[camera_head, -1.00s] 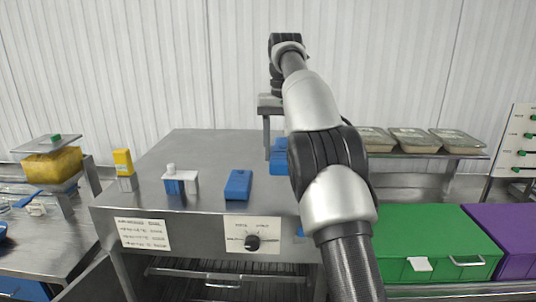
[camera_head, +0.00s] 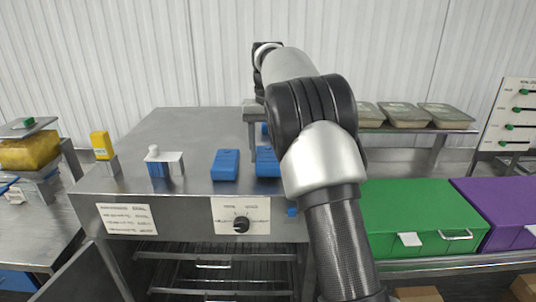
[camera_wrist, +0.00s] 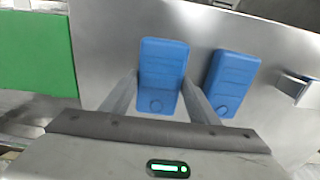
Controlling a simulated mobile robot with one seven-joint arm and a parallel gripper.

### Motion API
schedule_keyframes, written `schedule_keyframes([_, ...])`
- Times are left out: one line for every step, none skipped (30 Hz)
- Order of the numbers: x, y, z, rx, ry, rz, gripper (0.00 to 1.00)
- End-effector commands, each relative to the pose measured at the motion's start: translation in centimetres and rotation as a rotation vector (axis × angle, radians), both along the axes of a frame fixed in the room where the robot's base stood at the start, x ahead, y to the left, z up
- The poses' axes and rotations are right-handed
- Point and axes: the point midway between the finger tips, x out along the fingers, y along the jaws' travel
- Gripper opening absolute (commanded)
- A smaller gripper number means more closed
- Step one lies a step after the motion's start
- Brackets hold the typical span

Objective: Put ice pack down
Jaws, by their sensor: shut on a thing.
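My gripper (camera_wrist: 160,80) is shut on a blue ice pack (camera_wrist: 163,62), with one finger on each side of it. In the head view, this pack (camera_head: 267,163) is at the steel worktop, partly hidden by my arm. A second blue ice pack (camera_head: 225,164) lies flat on the worktop (camera_head: 195,128) just left of it; it also shows in the wrist view (camera_wrist: 231,82), with a small gap between the two. Whether the held pack touches the steel is hard to tell.
A white-topped holder with a blue block (camera_head: 160,168) and a yellow item (camera_head: 101,146) stand further left. Green (camera_head: 420,215) and purple (camera_head: 495,205) boxes stand right. Lidded trays (camera_head: 404,114) sit on a shelf behind.

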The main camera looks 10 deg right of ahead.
Motion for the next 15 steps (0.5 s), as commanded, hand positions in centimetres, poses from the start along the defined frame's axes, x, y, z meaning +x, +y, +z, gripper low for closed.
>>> schedule_keyframes([-0.03, 0.04, -0.40, 0.000, 0.000, 0.000, 0.23])
schedule_keyframes([-0.01, 0.03, -0.60, 0.000, -0.001, 0.001, 0.23])
schedule_keyframes([-0.02, 0.04, -0.77, 0.000, -0.001, 0.001, 0.23])
schedule_keyframes([-0.02, 0.04, -0.82, 0.000, -0.001, 0.000, 0.23])
schedule_keyframes([-0.02, 0.02, -0.82, 0.000, -0.002, 0.000, 0.23])
schedule_keyframes([0.00, 0.02, -0.81, 0.000, -0.002, 0.000, 0.23])
schedule_keyframes([0.00, 0.02, -0.80, 0.000, -0.002, 0.000, 0.23])
schedule_keyframes([0.00, 0.02, -0.80, 0.000, -0.002, 0.000, 0.23])
schedule_keyframes([0.00, 0.02, -0.80, 0.000, -0.002, 0.000, 0.23])
schedule_keyframes([0.00, 0.01, -0.81, 0.000, -0.002, 0.000, 0.23])
schedule_keyframes([0.00, 0.01, -0.85, 0.000, -0.002, 0.000, 0.23])
schedule_keyframes([0.00, 0.01, -0.97, 0.000, -0.001, 0.000, 0.23])
schedule_keyframes([-0.01, 0.00, -1.08, 0.000, -0.001, 0.000, 0.23])
schedule_keyframes([-0.02, 0.00, -1.17, 0.000, 0.000, 0.000, 0.56])
schedule_keyframes([-0.01, 0.00, -1.11, 0.000, -0.001, 0.000, 0.63])
